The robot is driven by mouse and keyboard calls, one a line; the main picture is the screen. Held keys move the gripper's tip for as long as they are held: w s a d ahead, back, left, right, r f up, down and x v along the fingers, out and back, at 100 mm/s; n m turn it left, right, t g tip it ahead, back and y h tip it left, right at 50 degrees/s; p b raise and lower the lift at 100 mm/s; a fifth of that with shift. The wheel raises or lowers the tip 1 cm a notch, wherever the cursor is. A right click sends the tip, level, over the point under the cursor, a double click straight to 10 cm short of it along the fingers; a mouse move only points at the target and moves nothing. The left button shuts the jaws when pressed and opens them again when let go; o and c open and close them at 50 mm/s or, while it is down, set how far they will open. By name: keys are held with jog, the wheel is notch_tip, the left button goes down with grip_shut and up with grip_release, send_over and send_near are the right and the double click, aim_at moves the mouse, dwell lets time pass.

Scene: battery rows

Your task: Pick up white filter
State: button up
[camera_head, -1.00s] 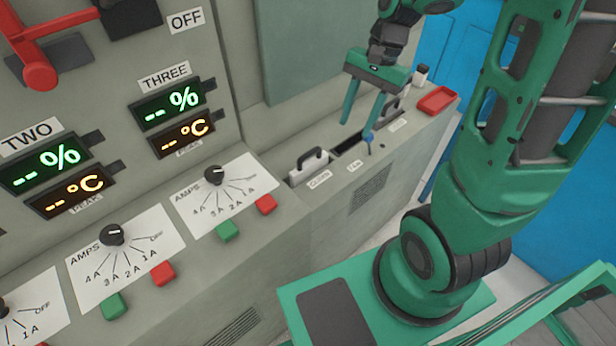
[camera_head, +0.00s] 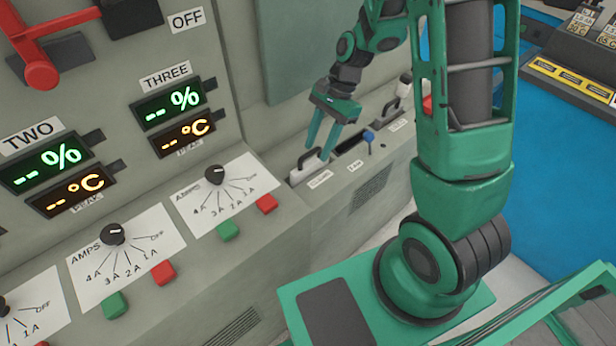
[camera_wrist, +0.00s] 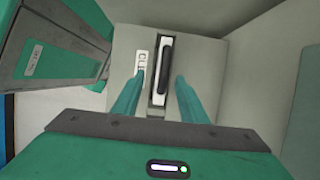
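The white filter (camera_head: 308,169) sits in the sloped ledge of the cabinet, its black handle pointing up. In the wrist view the white filter (camera_wrist: 156,98) is a narrow white strip with the black handle along it, lying between my two fingers. My gripper (camera_head: 317,151) is above the filter with its fingers pointing down at the handle. In the wrist view my gripper (camera_wrist: 159,75) is open, one finger on each side of the handle, with gaps showing. Whether the fingertips reach down to handle height is hard to tell.
Another dark handle (camera_head: 392,106) stands farther along the ledge. The panel wall rises close behind the ledge.

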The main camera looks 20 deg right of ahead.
aim_at(312, 161)
jog(key=x, duration=0.5)
jog(key=shift+w+a, duration=0.1)
jog(key=shift+w, duration=0.2)
grip_shut()
